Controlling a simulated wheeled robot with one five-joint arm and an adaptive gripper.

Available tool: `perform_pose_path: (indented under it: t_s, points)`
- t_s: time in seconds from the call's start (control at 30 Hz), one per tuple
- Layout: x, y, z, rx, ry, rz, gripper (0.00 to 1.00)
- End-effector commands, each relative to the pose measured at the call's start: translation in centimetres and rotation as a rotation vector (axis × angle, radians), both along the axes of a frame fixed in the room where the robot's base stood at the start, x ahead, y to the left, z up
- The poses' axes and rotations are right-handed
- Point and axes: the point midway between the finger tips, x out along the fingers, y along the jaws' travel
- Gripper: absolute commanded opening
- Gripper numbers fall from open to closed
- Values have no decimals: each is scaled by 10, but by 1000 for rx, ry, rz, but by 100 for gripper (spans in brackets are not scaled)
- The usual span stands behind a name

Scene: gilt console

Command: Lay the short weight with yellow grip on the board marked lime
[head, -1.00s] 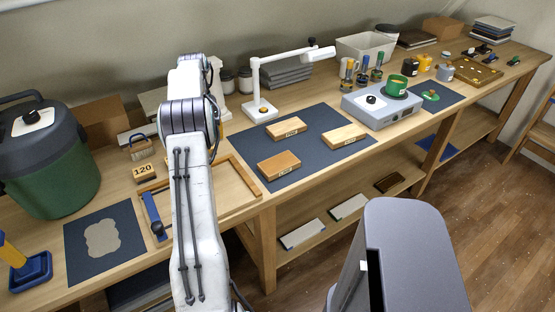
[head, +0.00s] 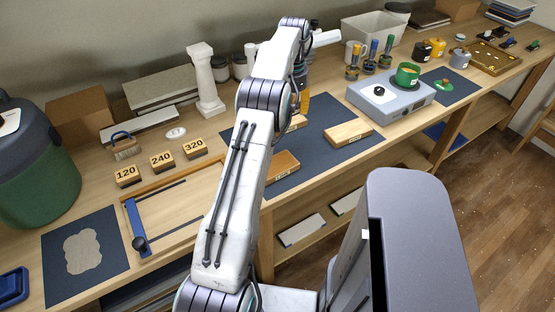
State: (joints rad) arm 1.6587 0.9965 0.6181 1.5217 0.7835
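Three wooden boards lie on a dark blue mat (head: 326,110): a far one (head: 297,122) partly behind my arm, a right one (head: 348,132) and a near one (head: 281,172). Their labels are too small to read, so I cannot tell which is marked lime. My gripper (head: 302,84) is at the far left of the mat, mostly hidden by my arm. A yellow-orange thing (head: 305,105) shows just below it, above or beside the far board. It may be the weight's grip, but I cannot tell whether the gripper holds it.
Several tools with coloured handles (head: 371,56) stand behind a grey box (head: 390,98) on the right. A white pillar (head: 205,80), number blocks (head: 162,162) and a wooden frame (head: 180,215) stand left of my arm. A blue tray (head: 12,287) is at the left edge.

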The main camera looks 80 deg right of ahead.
Motion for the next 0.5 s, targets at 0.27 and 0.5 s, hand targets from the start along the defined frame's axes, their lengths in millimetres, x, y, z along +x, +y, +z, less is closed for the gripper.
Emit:
perform_pose_path:
  t_s: [0.27, 0.5]
  points:
    - [3, 19, -13, -1, 0, -1, 15]
    - [7, 38, -22, 0, 0, 0, 15]
